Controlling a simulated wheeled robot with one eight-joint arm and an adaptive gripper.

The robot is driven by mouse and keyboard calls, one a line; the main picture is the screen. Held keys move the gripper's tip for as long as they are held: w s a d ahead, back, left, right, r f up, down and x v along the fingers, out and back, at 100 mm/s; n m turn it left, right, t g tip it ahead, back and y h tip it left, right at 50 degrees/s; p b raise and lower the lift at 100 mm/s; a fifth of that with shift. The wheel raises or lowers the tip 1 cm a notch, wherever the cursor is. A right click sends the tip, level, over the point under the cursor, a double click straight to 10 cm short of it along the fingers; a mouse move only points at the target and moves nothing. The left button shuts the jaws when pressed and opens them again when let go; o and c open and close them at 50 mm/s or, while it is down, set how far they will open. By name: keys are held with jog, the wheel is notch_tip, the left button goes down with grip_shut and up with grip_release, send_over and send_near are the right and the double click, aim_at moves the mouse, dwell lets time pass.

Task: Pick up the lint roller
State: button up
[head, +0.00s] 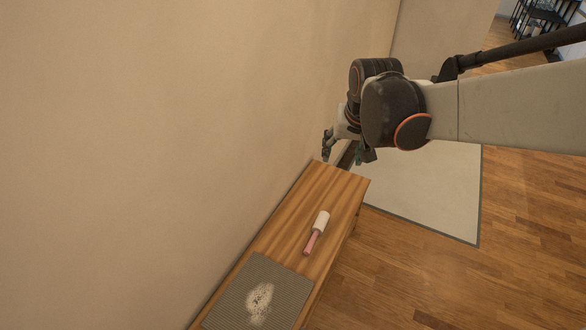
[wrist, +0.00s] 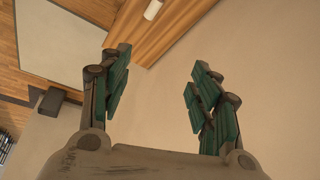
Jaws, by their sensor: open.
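The lint roller (head: 317,231) lies on the wooden bench top, with a white roll and a pink handle. Its white end also shows at the top of the wrist view (wrist: 153,9); the handle is out of that frame. My gripper (wrist: 162,88) is open and empty, its green-padded fingers wide apart. In the head view my gripper (head: 345,152) is above the far end of the bench, beyond the roller and apart from it.
The wooden bench (head: 318,190) stands along a beige wall (head: 150,120). A grey ribbed mat (head: 284,285) with pale crumbs lies on its near end. A light rug (head: 430,190) and open wooden floor (head: 520,210) are to the right.

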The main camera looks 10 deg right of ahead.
jog(key=w+f+m+g, duration=0.1)
jog(key=w+f, duration=0.6)
jog(key=w, duration=0.1)
jog(key=m+g+b, duration=0.2)
jog(key=g+b, duration=0.1)
send_over(316, 232)
notch_tip(316, 232, down, 28)
jog(key=shift+m, duration=0.5)
jog(key=f+b, duration=0.1)
jog(key=f, duration=0.7)
jog(key=f+b, duration=0.2)
jog(key=f, duration=0.7)
jog(key=shift+s+a+f, duration=0.1)
jog(key=shift+s+f, duration=0.1)
jog(key=shift+w+f+b, duration=0.15)
jog(key=shift+f+b, duration=0.65)
jog(key=shift+f, duration=0.9)
jog(key=shift+w+f+b, duration=0.1)
jog(key=shift+f+b, duration=0.65)
jog(key=shift+f, duration=0.9)
jog(key=shift+r, duration=0.1)
jog(key=c, duration=1.2)
